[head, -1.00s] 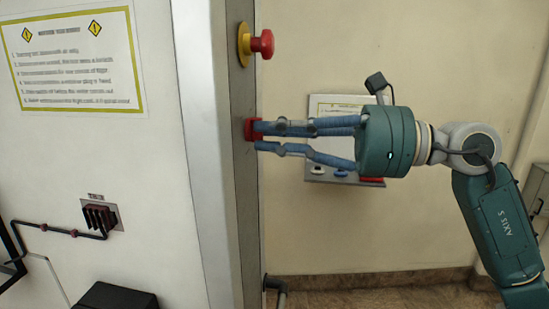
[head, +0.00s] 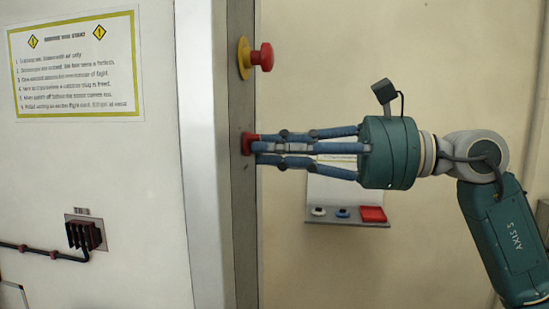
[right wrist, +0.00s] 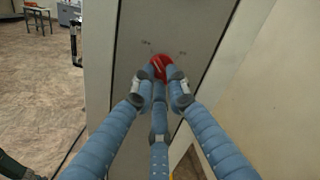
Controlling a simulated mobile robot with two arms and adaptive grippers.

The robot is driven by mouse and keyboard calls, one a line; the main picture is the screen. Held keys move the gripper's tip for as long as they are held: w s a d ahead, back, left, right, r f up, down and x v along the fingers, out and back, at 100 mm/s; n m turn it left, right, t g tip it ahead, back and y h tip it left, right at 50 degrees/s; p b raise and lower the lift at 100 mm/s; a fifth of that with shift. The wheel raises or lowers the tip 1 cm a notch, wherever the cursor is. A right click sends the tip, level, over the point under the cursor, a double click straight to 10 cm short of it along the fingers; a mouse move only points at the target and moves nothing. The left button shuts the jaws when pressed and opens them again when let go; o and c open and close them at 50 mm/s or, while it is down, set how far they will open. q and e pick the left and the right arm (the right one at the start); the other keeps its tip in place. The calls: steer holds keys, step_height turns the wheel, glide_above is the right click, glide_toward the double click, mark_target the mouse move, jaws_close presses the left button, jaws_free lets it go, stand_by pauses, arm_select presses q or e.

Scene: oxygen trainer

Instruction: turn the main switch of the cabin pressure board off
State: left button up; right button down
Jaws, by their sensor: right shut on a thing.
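The main switch (head: 248,143) is a small red knob on the grey narrow side of the white cabinet, below a red mushroom button. My right gripper (head: 260,147) reaches it from the right, its blue fingers closed on the knob and hiding most of it. In the right wrist view the red knob (right wrist: 157,67) shows between the fingertips of my gripper (right wrist: 160,82), with faint markings on the panel above it. The markings are too small to read. My left gripper is not in view.
A red mushroom button on a yellow base (head: 262,57) sticks out above my gripper. A wall shelf (head: 335,215) with small items is behind the gripper. A notice sheet (head: 75,65) and a dark plug with a cable (head: 84,234) are on the cabinet front.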

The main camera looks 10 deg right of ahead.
stand_by(0.4)
steer(key=c, duration=1.7)
jaws_free()
steer(key=v, duration=1.2)
